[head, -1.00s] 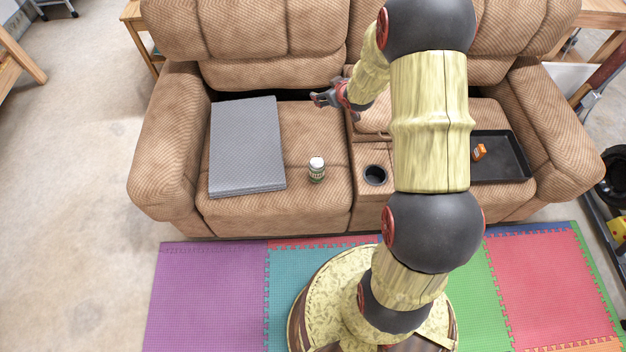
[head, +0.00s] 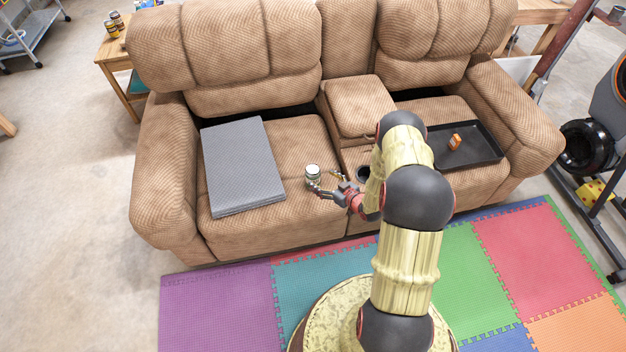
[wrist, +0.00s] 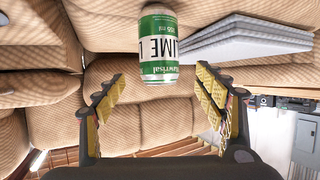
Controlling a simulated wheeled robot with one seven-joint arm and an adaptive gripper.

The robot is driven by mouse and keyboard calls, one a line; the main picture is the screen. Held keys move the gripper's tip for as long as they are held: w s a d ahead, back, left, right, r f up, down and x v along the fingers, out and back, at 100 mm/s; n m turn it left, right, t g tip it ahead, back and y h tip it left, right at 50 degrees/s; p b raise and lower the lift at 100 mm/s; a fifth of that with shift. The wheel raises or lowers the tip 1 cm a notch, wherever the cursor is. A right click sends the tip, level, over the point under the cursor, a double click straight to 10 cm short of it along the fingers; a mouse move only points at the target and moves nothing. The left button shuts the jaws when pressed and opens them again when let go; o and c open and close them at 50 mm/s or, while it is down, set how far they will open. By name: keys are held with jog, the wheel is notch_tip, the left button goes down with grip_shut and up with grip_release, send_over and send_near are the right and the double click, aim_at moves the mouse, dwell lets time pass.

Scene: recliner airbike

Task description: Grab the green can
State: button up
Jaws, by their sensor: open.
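The green can (head: 313,175) with a pale top stands upright on the left seat of the brown recliner sofa, near the seat's front. My gripper (head: 329,181) is open and empty, just right of the can in the head view. In the wrist view the fingertips (wrist: 158,82) are spread on either side of the can's line, with the can just beyond them. I cannot tell whether a finger touches it.
A grey folded pad (head: 240,165) lies on the seat left of the can. A cup holder (head: 362,174) is in the console to the right. A black tray (head: 482,146) with a small orange item (head: 455,142) lies on the right seat. Foam mats (head: 215,310) cover the floor in front.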

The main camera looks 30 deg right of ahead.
aim_at(318, 175)
jog(key=b+x, duration=0.1)
jog(key=x, duration=0.2)
jog(key=b+x, duration=0.1)
jog(key=x, duration=0.2)
jog(key=shift+r, duration=0.2)
jog(key=shift+c, duration=1.3)
jog(key=c, duration=1.3)
jog(key=shift+r, duration=0.1)
jog(key=shift+r, duration=0.1)
